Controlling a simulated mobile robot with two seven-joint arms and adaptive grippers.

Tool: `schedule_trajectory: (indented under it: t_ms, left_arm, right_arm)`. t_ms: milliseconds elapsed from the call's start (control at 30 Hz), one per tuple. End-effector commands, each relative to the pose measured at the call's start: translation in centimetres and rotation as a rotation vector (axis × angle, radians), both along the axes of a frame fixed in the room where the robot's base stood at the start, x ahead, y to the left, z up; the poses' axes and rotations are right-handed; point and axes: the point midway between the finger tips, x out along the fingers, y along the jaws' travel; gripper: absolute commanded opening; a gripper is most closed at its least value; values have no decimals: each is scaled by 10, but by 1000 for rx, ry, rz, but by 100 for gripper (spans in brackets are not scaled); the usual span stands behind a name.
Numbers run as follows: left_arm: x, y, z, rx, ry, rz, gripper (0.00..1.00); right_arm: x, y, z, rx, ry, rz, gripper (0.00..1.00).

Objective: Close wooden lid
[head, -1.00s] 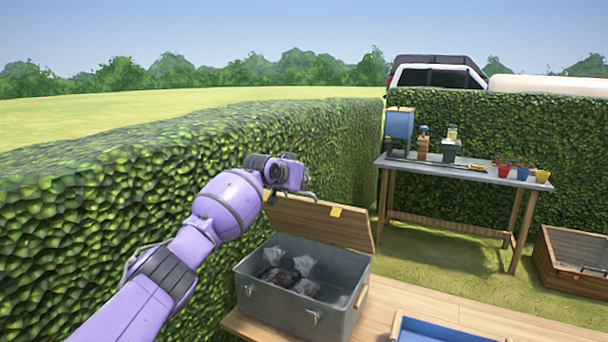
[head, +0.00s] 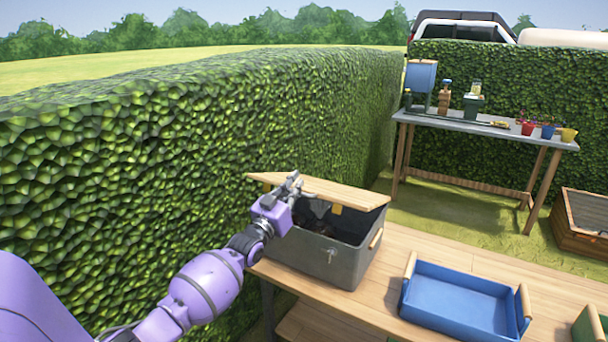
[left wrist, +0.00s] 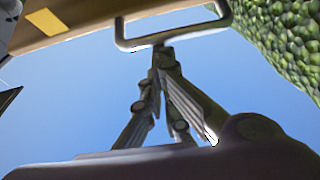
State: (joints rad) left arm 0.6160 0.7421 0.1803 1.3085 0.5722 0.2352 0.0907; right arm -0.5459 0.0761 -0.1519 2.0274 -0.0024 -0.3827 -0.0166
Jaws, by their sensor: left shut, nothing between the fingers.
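The wooden lid (head: 335,190) is tilted part-way down over the grey metal box (head: 340,260), with a dark gap between lid and box front. Yellow tabs show on the lid. My left gripper (head: 296,182) is shut and empty at the lid's left front edge. In the left wrist view, my left gripper (left wrist: 163,52) points up at a grey wire handle (left wrist: 170,38) under the lid (left wrist: 90,15); I cannot tell whether they touch. Dark contents inside the box are mostly in shadow. My right gripper is out of view.
A blue tray (head: 460,300) with wooden handles stands right of the box on the wooden table (head: 400,245). A green container (head: 590,325) is at the right edge. A tall hedge (head: 150,170) runs close along the left. A grey workbench (head: 480,125) stands behind.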

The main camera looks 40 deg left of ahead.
Motion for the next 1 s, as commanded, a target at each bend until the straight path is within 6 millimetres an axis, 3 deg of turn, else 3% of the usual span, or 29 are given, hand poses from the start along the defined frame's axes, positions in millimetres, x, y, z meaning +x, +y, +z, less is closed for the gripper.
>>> schedule_trajectory:
  t_ms: [33, 233, 500, 700, 1000]
  left_arm:
    - [-5, 0, -17, 0, 8, -1, 0]
    - [-21, -2, -55, -1, 11, -1, 0]
    - [-35, -4, -113, 13, -135, 0, 0]
    - [-40, -5, -140, 15, -133, 0, 0]
    - [-41, -4, -156, 15, -131, 0, 0]
  right_arm:
    - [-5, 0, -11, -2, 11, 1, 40]
    - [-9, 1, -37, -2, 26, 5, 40]
    - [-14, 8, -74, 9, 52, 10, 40]
    - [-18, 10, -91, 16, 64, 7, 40]
    - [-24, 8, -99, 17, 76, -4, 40]
